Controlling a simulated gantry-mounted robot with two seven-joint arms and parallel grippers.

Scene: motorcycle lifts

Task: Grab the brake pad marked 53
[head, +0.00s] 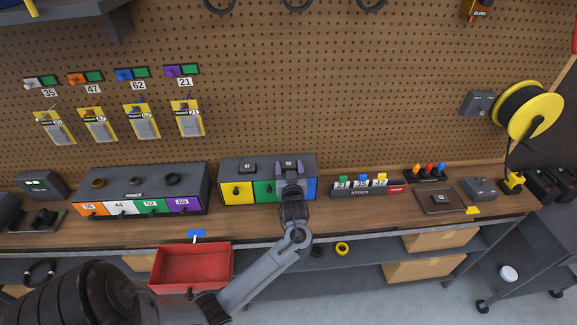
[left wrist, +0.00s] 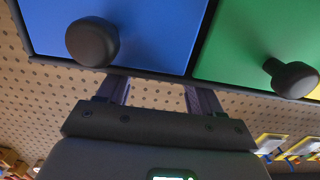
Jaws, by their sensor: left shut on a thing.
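A dark brake pad (head: 289,162) with a small white label lies at the top of the cabinet with yellow, green and blue drawers (head: 225,190); its number is too small to read surely. My left gripper (head: 290,169) is shut on this pad, with one finger on each side. In the left wrist view my gripper's fingers (left wrist: 160,88) run up behind the blue drawer (left wrist: 150,30), which hides their tips and the pad. Another dark pad (head: 247,168), marked 47, lies on the same cabinet to the left. My right gripper is not in view.
A second drawer cabinet (head: 150,182) stands to the left on the workbench (head: 330,211). A rack of colored tabs (head: 360,188) stands close to the right. A red open bin (head: 190,268) is below the bench front. A pegboard (head: 300,80) rises behind.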

